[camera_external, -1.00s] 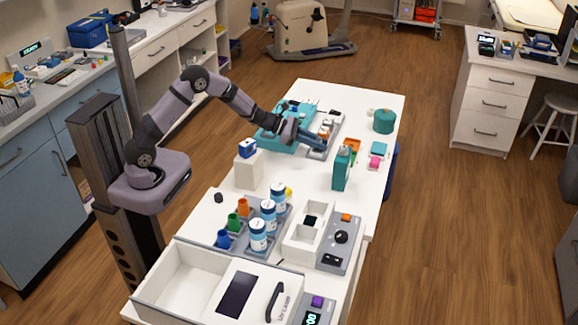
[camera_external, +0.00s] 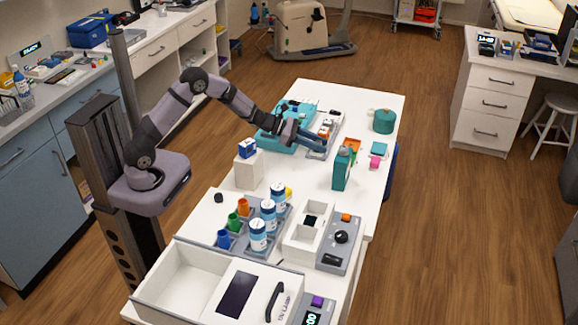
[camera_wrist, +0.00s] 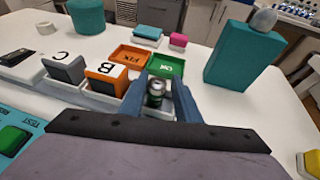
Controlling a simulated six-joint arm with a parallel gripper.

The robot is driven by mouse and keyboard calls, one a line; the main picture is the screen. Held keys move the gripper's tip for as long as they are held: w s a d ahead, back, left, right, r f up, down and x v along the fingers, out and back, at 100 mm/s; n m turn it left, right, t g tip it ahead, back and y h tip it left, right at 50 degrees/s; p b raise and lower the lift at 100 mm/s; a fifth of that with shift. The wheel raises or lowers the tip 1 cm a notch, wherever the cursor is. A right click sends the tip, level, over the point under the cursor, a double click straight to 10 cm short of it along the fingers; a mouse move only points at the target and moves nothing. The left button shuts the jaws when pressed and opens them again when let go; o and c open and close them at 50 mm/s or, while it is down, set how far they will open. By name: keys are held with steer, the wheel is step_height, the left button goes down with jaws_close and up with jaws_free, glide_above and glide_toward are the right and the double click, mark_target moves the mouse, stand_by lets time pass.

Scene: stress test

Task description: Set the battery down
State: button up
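The battery (camera_wrist: 155,91) is a small dark green cylinder with a metal top, upright between my fingers in the wrist view. My gripper (camera_wrist: 159,79) has its two blue-grey fingers close on either side of the battery and appears shut on it. The battery's lower end is hidden. An orange tray marked FIX (camera_wrist: 123,60) and a green tray marked OK (camera_wrist: 167,64) lie just beyond the fingertips. In the external view my gripper (camera_external: 325,145) is low over the grey holder, and the battery cannot be made out there.
An orange block marked B (camera_wrist: 104,79) and a grey block marked C (camera_wrist: 64,69) stand left of my fingers. A teal bottle (camera_external: 341,170) stands nearby. A teal tester (camera_external: 270,143) lies beside my gripper.

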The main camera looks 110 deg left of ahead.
steer(key=shift+s+a+p, duration=0.25)
steer(key=shift+s+p, duration=0.05)
steer(key=shift+p, duration=0.3)
steer(key=shift+s+a+r, duration=0.1)
steer(key=shift+s, duration=0.15)
steer(key=v, duration=0.7)
steer(key=b+v, duration=0.1)
steer(key=v, duration=0.3)
steer(key=shift+d+r, duration=0.25)
steer(key=shift+r, duration=0.1)
